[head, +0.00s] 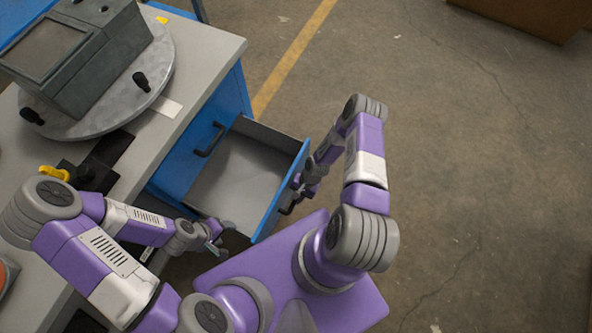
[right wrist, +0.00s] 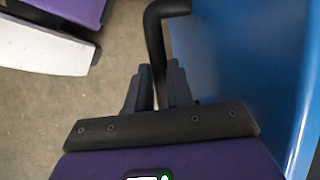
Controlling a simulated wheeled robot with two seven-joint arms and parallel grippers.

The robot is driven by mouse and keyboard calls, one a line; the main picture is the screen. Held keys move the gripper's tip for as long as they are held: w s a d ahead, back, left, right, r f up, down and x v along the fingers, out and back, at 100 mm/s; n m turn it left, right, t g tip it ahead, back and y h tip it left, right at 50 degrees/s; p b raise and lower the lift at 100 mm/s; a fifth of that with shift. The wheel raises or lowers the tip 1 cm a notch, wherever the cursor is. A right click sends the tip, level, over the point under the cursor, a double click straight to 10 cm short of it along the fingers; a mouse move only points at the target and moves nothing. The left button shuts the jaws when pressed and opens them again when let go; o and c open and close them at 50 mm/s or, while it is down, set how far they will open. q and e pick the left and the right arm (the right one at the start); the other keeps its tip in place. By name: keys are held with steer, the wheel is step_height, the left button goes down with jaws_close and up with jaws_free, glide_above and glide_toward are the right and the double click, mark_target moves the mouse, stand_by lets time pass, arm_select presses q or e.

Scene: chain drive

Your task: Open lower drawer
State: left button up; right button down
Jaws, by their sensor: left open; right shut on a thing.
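The lower drawer (head: 235,180) stands pulled out from the blue cabinet, and its grey, empty inside shows. Its blue front also shows in the right wrist view (right wrist: 250,70). My right gripper (head: 298,190) is at the outer face of that front, shut on the black drawer handle (head: 290,207). In the right wrist view the handle (right wrist: 154,35) runs down between the fingers (right wrist: 158,88). My left gripper (head: 219,238) is open and empty, near the drawer's near side. The upper drawer's black handle (head: 209,140) shows above the open drawer.
A grey worktop (head: 205,60) lies over the blue cabinet. It carries a round metal plate (head: 150,100) with a dark grey housing (head: 75,55) and a yellow-handled clamp (head: 54,172). The concrete floor (head: 460,150) to the right is clear.

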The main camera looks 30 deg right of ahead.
steer(key=c, duration=1)
jaws_free()
steer(key=p+v, duration=0.2)
steer(key=v, duration=0.5)
steer(key=shift+d+r, duration=0.1)
steer(key=shift+r, duration=0.2)
